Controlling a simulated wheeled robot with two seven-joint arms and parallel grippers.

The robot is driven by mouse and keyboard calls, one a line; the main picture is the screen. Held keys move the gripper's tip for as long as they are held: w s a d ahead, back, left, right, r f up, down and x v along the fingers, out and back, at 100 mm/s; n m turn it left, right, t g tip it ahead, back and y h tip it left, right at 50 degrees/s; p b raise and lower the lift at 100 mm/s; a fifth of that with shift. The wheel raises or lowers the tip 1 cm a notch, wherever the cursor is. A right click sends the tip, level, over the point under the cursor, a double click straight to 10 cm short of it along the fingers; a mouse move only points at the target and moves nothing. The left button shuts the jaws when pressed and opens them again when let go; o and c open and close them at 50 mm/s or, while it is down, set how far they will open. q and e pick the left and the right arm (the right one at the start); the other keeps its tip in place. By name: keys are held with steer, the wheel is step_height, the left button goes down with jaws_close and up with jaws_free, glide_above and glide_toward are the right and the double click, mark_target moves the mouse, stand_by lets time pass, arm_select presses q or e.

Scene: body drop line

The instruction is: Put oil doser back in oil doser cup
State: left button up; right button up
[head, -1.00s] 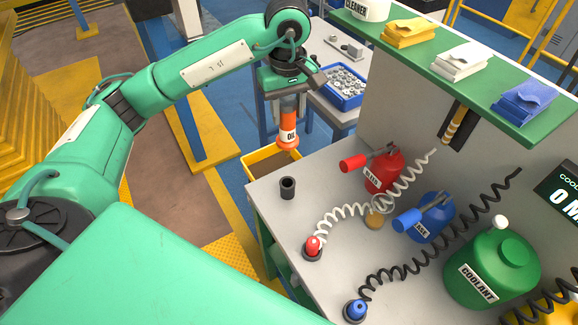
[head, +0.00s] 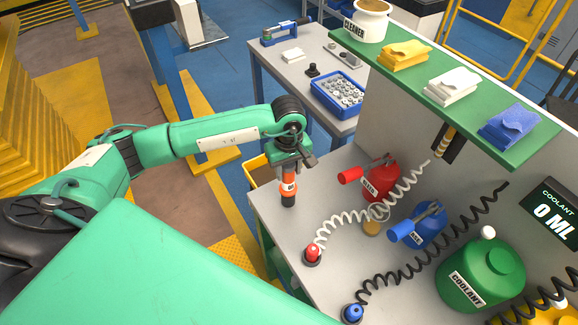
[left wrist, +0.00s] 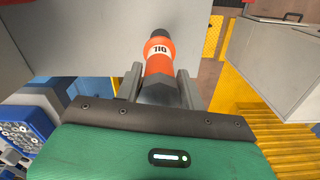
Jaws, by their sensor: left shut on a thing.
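The oil doser (head: 288,186), orange with a white OIL label, is upright in my left gripper (head: 290,168) above the near left corner of the bench. The dark oil doser cup (head: 288,200) is directly under its lower end. I cannot tell whether the doser is just above the cup or slightly inside it. In the left wrist view the doser (left wrist: 158,54) sits between the two fingers of my left gripper (left wrist: 159,88), with the dark cup (left wrist: 160,33) at its far end. My right gripper is not in view.
Red and blue dosers stand in holders (head: 312,254) at the bench's front, on coiled hoses. A red can (head: 381,183), a blue can (head: 430,226) and a green coolant jug (head: 480,275) stand to the right. A yellow bin (head: 258,172) is beside the bench's left edge.

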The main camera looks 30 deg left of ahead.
arm_select(q)
steer(key=shift+f, duration=0.15)
steer(key=o, duration=0.9)
steer(key=shift+a, duration=0.1)
steer(key=shift+w, duration=0.1)
steer(key=shift+f+p, duration=0.1)
steer(key=shift+p, duration=0.3)
steer(key=r+b, duration=0.2)
steer(key=b, duration=0.1)
steer(key=r+b, duration=0.1)
steer(key=r, duration=0.1)
steer(key=shift+w+a, duration=0.1)
steer(key=shift+w, duration=0.2)
step_height(320, 180, up, 8)
steer(key=shift+b, duration=1.25)
steer(key=shift+r, duration=0.8)
